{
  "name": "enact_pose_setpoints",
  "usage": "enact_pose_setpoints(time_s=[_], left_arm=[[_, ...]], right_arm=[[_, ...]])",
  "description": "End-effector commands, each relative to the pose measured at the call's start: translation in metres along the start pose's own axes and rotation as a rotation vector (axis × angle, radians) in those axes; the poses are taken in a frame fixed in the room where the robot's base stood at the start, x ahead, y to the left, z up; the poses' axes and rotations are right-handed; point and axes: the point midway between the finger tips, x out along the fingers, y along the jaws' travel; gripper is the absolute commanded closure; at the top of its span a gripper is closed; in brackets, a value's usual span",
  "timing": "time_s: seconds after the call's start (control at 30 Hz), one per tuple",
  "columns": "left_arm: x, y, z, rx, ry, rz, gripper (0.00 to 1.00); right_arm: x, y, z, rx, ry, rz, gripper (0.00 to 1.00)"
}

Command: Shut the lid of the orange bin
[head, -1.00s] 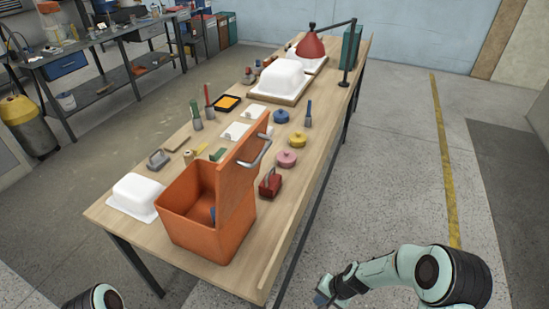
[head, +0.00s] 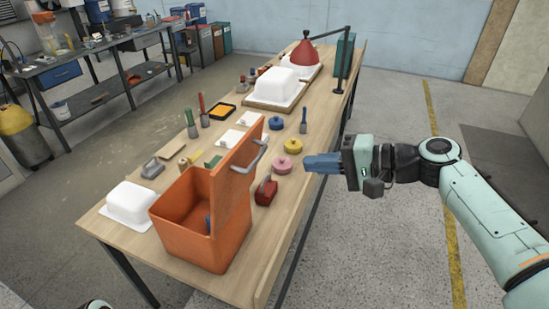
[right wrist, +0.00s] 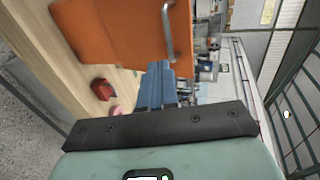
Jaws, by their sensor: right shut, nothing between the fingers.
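The orange bin (head: 187,240) stands on the near end of the wooden table. Its orange lid (head: 236,185) stands up, raised and tilted, on the bin's right side, with a grey bar handle (head: 253,157) on its outer face. The bin's inside shows, with a small blue thing partly seen in it. My right gripper (head: 308,163) is shut and empty, to the right of the lid and apart from it, beside the table's right edge. In the right wrist view, the lid (right wrist: 115,28) is ahead of the blue fingers (right wrist: 157,75). My left gripper is out of view.
A red block-like tool (head: 265,192) sits just right of the bin. Pink (head: 283,165) and yellow (head: 293,146) round pieces lie beyond it. A white tub shell (head: 130,203) is left of the bin. Floor right of the table is clear.

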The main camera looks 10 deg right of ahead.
Motion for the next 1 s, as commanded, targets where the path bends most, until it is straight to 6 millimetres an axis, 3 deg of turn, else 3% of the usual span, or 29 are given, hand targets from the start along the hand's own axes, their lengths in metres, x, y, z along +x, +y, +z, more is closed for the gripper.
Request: enact_pose_setpoints(time_s=[0.2, 0.4, 0.6, 1.0], left_arm=[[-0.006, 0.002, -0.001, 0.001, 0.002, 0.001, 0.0], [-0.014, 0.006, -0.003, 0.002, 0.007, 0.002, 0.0], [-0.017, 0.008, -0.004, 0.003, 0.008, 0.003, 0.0], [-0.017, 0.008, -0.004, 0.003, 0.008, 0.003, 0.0]], right_arm=[[0.049, 0.0, 0.001, 0.0, -0.004, 0.001, 1.0], [0.079, -0.009, 0.0, 0.0, -0.002, 0.001, 1.0], [0.092, -0.012, 0.0, 0.0, 0.0, 0.001, 1.0], [0.093, -0.012, 0.0, 0.0, 0.001, 0.001, 1.0]])
